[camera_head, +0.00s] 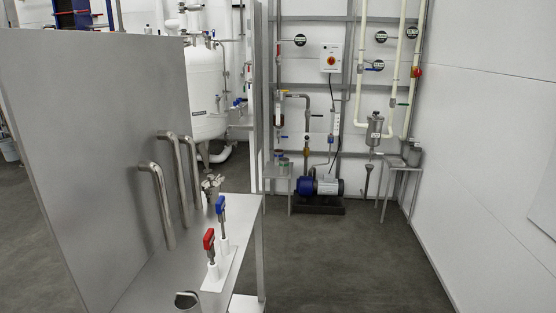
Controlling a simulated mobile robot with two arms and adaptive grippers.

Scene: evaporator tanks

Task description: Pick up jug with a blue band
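No jug with a clear blue band can be made out. A small table (278,177) at the back, left of the blue pump, holds small metal containers (283,165); one seems to have a bluish mark near its top, but it is too small to be sure. Another small table (401,166) at the back right holds grey metal vessels (411,155) with no visible blue band. A metal vessel (187,300) shows partly at the bottom edge, cut off by the frame. Neither of my grippers is in view.
A grey panel (95,130) and a white bench (165,275) with bent pipes (158,205) and red and blue valve handles (209,240) fill the left foreground. The pump (320,187) stands at the back wall. The dark floor (340,260) right of the bench is clear.

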